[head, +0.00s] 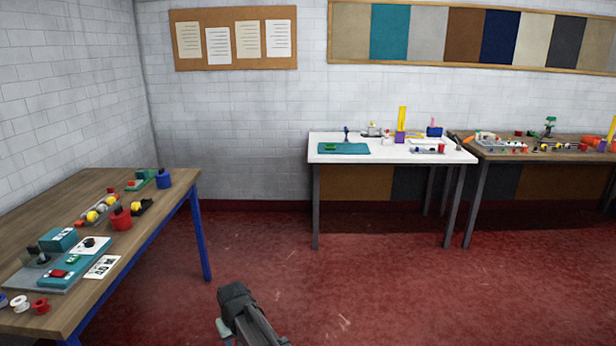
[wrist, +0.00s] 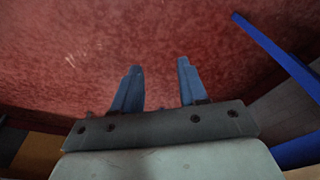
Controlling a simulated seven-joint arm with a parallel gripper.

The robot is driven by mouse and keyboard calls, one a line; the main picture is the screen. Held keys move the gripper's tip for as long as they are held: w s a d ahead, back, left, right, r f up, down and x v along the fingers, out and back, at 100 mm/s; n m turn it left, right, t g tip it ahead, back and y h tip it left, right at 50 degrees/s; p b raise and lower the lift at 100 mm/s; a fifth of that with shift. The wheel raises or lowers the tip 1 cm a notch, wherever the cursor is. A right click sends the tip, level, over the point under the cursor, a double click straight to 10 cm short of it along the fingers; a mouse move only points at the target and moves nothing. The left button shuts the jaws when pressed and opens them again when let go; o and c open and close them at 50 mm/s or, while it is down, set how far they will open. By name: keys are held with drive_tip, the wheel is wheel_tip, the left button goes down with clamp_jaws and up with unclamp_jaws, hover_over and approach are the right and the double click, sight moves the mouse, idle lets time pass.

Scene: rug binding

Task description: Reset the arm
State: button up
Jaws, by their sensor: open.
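My gripper (wrist: 158,78) shows in the wrist view with its two blue-grey fingers apart and nothing between them. Beyond the fingers is bare red floor. In the head view a dark grey part of my arm shows at the bottom, left of centre, above the red floor; the fingers cannot be made out there. My gripper touches nothing in view.
A wooden table (head: 163,202) with blue legs stands at the left, carrying spools and small devices. A white table (head: 395,154) and a second wooden table (head: 490,155) stand by the back wall with small items. The red floor (head: 390,290) between is clear.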

drive_tip(key=s+d+f+m, duration=0.2)
drive_tip(key=s+d+f, duration=0.15)
drive_tip(key=d, duration=0.95)
drive_tip(key=s+d+f+m+g+h, duration=0.1)
drive_tip(key=s+d+f+m, duration=0.25)
drive_tip(key=d, duration=0.95)
drive_tip(key=s+d+f+m, duration=0.2)
drive_tip(key=d+f, duration=0.2)
drive_tip(key=d, duration=0.9)
drive_tip(key=s+f+g, duration=0.3)
drive_tip(key=s+f, duration=0.7)
drive_tip(key=s, duration=0.5)
drive_tip(key=s+f+g, duration=0.4)
drive_tip(key=s+f, duration=0.6)
drive_tip(key=s, duration=0.5)
drive_tip(key=shift+o, duration=0.4)
drive_tip(key=shift+f+n, duration=0.1)
drive_tip(key=shift+n, duration=0.15)
